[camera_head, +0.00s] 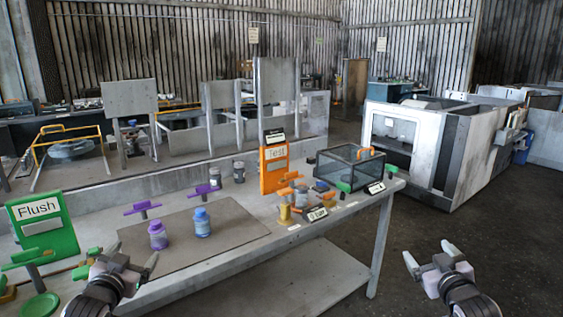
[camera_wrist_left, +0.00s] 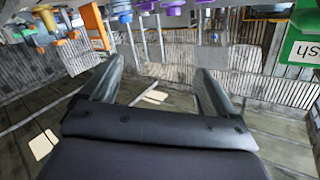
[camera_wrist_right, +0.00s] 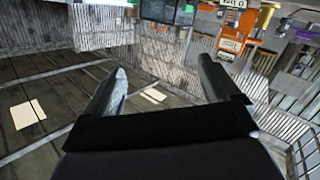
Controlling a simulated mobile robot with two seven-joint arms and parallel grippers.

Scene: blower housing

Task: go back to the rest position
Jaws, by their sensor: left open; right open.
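My left gripper (camera_head: 123,266) is at the lower left of the head view, in front of the workbench's near edge. Its fingers are apart with nothing between them, as the left wrist view shows (camera_wrist_left: 155,85). My right gripper (camera_head: 430,256) is at the lower right of the head view, over the floor to the right of the workbench. Its fingers are apart and empty in the right wrist view (camera_wrist_right: 165,85). Both grippers are clear of the objects on the workbench.
The workbench (camera_head: 280,252) carries a green Flush sign (camera_head: 42,226), a purple-lidded bottle (camera_head: 158,238), a blue bottle (camera_head: 202,223), an orange Test sign (camera_head: 274,168) and a clear box (camera_head: 345,170). A large machine (camera_head: 435,150) stands at right. Floor (camera_head: 500,240) before it is free.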

